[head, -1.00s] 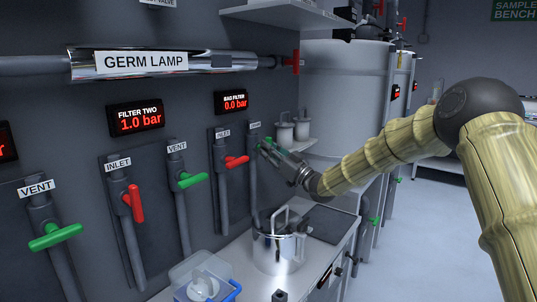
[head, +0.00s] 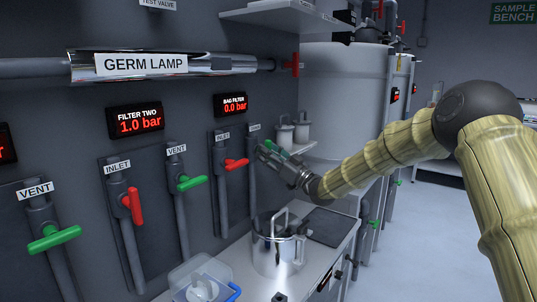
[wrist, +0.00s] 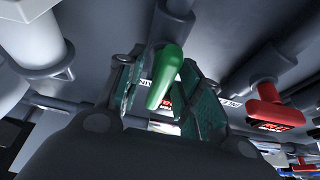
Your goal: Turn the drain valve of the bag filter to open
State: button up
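The bag filter's display (head: 231,104) reads 0.0 bar. Below it, the inlet valve with a red handle (head: 237,164) stands left of a second valve (head: 253,150), whose small label I cannot read in the head view. This second valve's green handle (wrist: 166,75) shows in the wrist view. My gripper (head: 266,151) is at that valve and mostly covers its handle in the head view. In the wrist view my gripper (wrist: 166,98) is open, with one finger on each side of the green handle and a gap visible beside it.
The red inlet handle (wrist: 268,103) is close to the right finger. A shelf with small canisters (head: 293,133) is just right of the valve. A steel pot (head: 279,245) and a clear box (head: 203,280) stand on the bench below. Large tanks (head: 345,95) stand behind.

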jog(key=v, duration=1.2)
